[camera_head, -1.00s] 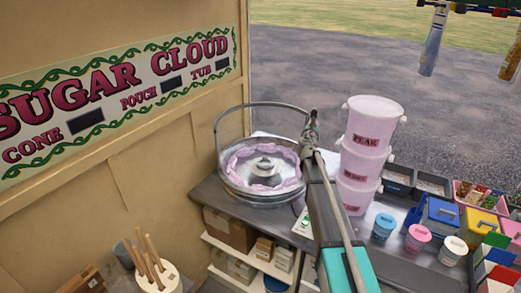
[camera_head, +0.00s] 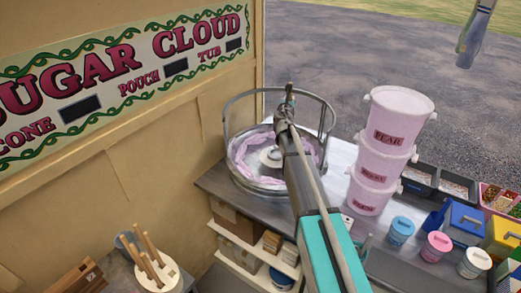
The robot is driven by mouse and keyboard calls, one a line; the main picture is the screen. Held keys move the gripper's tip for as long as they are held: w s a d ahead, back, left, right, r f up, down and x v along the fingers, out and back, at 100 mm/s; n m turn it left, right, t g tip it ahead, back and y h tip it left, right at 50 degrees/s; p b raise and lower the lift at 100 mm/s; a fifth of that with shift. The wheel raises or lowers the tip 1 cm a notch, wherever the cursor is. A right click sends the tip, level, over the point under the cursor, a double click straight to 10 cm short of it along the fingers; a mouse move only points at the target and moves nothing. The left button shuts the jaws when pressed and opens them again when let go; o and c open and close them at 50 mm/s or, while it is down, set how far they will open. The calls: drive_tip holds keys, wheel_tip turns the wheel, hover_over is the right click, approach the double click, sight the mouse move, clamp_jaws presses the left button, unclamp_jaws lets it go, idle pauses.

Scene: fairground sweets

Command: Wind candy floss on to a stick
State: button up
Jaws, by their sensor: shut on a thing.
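The candy floss machine is a round metal bowl (camera_head: 240,181) with a raised hoop rail, on the counter by the wall. Pink floss (camera_head: 241,147) lies in a ring inside it, around a pale hub (camera_head: 271,157). My arm reaches away across the bowl's right side. My gripper (camera_head: 289,92) is at its far end, small, and overlaps the bowl's far rim and hoop in the picture. It is shut on what seems to be a stick, mostly hidden. Whether that touches the floss I cannot tell. Several wooden sticks (camera_head: 151,246) stand in a round pale holder (camera_head: 158,281) at lower left.
Stacked pink buckets (camera_head: 391,146) stand right of my arm. Small tubs, blue (camera_head: 401,230), pink (camera_head: 436,246) and white (camera_head: 474,263), stand on the counter's right. Dark trays (camera_head: 440,184) lie behind. The sign wall (camera_head: 130,150) bounds the left. Shelves with boxes (camera_head: 240,224) are below the counter.

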drive_tip(key=shift+s+a, duration=0.1)
drive_tip(key=shift+a, duration=0.05)
drive_tip(key=s+a+f+b, duration=0.3)
drive_tip(key=s+a, duration=0.1)
drive_tip(key=s, duration=0.3)
drive_tip(key=s+a+f+b, duration=0.3)
drive_tip(key=s, duration=0.5)
drive_tip(key=s+a+f+b, duration=0.3)
drive_tip(key=s+a, duration=0.1)
drive_tip(key=s, duration=0.3)
drive_tip(key=shift+s+a, duration=0.3)
drive_tip(key=shift+s, duration=0.1)
drive_tip(key=shift+w, duration=0.2)
